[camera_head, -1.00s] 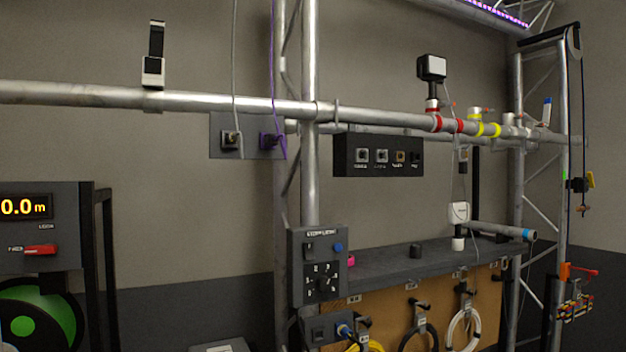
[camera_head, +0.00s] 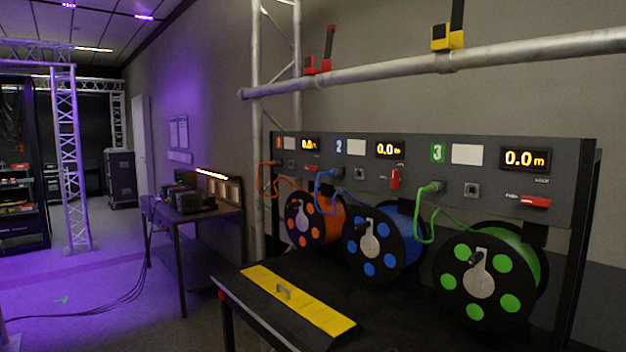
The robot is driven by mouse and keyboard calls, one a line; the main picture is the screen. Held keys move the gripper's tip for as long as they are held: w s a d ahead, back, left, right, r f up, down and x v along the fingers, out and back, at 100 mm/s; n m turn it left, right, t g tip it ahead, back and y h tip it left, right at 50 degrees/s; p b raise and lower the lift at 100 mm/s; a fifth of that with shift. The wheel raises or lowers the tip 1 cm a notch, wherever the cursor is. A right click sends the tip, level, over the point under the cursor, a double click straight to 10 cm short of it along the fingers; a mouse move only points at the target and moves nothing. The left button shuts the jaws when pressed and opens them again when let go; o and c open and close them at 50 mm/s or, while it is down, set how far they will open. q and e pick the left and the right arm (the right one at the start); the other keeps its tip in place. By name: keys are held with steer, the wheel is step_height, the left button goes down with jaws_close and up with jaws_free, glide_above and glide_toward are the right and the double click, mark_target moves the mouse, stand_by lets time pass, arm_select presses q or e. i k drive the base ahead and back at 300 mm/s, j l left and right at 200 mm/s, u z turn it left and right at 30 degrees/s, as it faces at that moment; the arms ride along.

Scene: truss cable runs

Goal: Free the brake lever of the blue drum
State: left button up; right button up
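The blue drum (camera_head: 386,248) stands in the middle of the reel rack, with a black flange, blue spots and a crank handle. Above it, on the grey panel, is its red brake lever (camera_head: 395,179), which stands upright. The display above the blue drum (camera_head: 390,150) reads 0.0. The red lever over the green drum (camera_head: 536,202) lies sideways, beside a small label. A blue cable (camera_head: 326,186) hangs from the panel near the number 2. Neither of my grippers is in view.
The orange drum (camera_head: 312,220) and green drum (camera_head: 492,275) flank the blue one. A yellow strip with a handle (camera_head: 297,301) lies on the black bench in front. A horizontal truss pipe (camera_head: 380,74) runs above the panel. Open floor lies to the left.

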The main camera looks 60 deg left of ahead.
mark_target(395, 179)
steer(key=u, duration=1.55)
